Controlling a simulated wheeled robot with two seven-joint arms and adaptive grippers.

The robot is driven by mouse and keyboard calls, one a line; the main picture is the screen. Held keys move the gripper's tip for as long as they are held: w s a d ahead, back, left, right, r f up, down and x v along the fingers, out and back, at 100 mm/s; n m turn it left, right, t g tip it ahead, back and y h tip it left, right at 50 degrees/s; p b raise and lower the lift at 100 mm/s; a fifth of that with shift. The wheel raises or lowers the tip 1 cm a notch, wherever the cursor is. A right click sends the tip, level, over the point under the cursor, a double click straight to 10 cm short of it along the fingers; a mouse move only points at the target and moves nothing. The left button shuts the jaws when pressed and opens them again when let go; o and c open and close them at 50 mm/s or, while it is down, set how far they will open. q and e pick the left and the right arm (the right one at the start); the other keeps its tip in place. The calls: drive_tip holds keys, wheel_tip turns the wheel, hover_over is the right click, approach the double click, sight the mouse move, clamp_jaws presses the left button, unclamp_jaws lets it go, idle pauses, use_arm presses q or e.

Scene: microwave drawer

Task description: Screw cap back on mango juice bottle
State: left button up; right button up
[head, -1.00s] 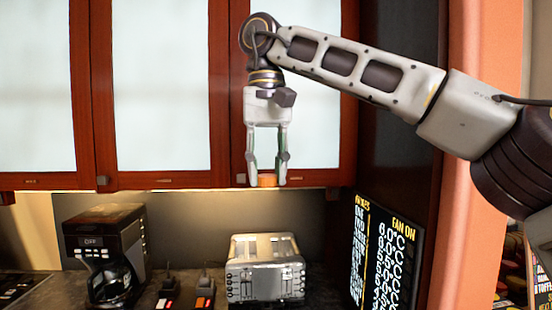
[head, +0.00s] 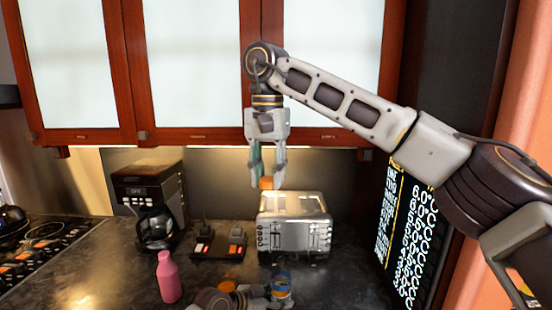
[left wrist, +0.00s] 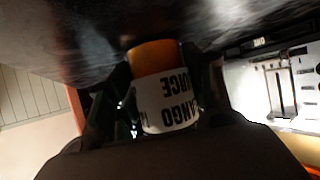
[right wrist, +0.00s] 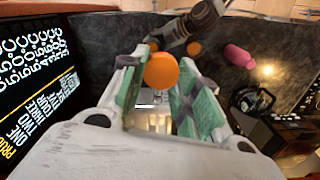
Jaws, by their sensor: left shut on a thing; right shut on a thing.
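The mango juice bottle (left wrist: 165,98), orange with a white label, sits between the fingers of my left gripper (left wrist: 162,108) in the left wrist view. Its lettering appears upside down there. My right gripper (head: 267,178) is shut on the orange cap (head: 266,183), held in the air in front of the toaster. The cap (right wrist: 161,71) also shows between the green-padded fingers in the right wrist view. The cap is apart from the bottle.
A pink bottle (head: 169,278) stands on the dark counter, left of my left gripper. A small orange thing (right wrist: 194,48) shows near my left arm. A toaster (head: 294,222), coffee maker (head: 150,205) and stove (head: 35,250) are behind. A lettered board (head: 408,235) stands at right.

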drive_tip(key=w+a+f+m, duration=0.1)
drive_tip(key=w+f+m, duration=0.25)
drive_tip(key=f, duration=0.95)
drive_tip(key=m, duration=0.4)
hover_over(282, 259)
wheel_tip(282, 259, down, 9)
drive_tip(key=shift+w+a+r, duration=0.1)
drive_tip(key=shift+a+r, duration=0.05)
drive_tip(key=shift+r, duration=0.05)
drive_tip(key=shift+w+d+f, duration=0.1)
drive_tip(key=shift+d+f, duration=0.05)
drive_tip(key=shift+d, duration=0.05)
drive_tip(key=shift+f, duration=0.15)
drive_tip(key=shift+f, duration=1.75)
drive_tip(key=shift+f, duration=0.75)
idle(1.2)
drive_tip(key=o, duration=0.9)
